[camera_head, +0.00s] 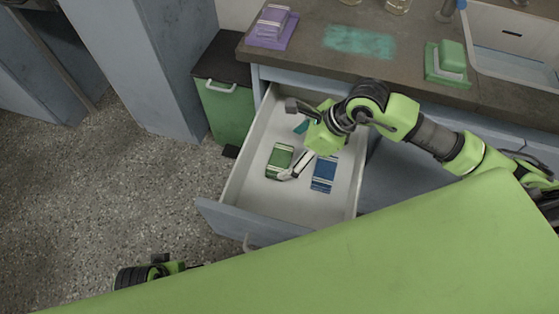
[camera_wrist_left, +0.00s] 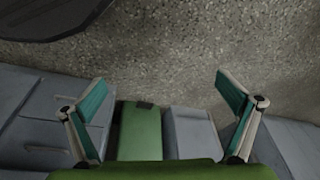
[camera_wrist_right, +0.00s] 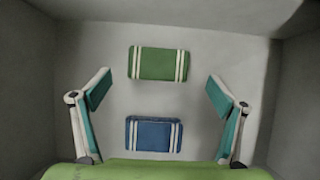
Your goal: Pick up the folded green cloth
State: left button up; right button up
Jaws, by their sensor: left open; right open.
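The folded green cloth (camera_head: 279,159) with white stripes lies flat in the open drawer (camera_head: 235,190), left of a folded blue cloth (camera_head: 324,174). In the right wrist view the green cloth (camera_wrist_right: 158,64) lies beyond the blue cloth (camera_wrist_right: 153,134), between and ahead of the fingertips. My right gripper (camera_head: 297,148) is open and empty, over the drawer, with a finger beside the green cloth in the head view. It also shows in the right wrist view (camera_wrist_right: 156,88). My left gripper (camera_wrist_left: 161,88) is open and empty in the left wrist view, above the floor.
The drawer walls stand around the cloths. A green bin (camera_head: 222,112) stands left of the drawer.

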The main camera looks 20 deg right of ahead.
aim_at(280, 158)
jog(key=x, duration=0.4)
jog(key=shift+a+b, duration=0.35)
jog(key=shift+w+a+f, duration=0.2)
jog(key=shift+a+f, duration=0.05)
jog(key=shift+f, duration=0.2)
pick_arm(q)
jog(key=v, duration=0.3)
jog(key=shift+w, duration=0.3)
pick_arm(e)
jog(key=c, duration=1.2)
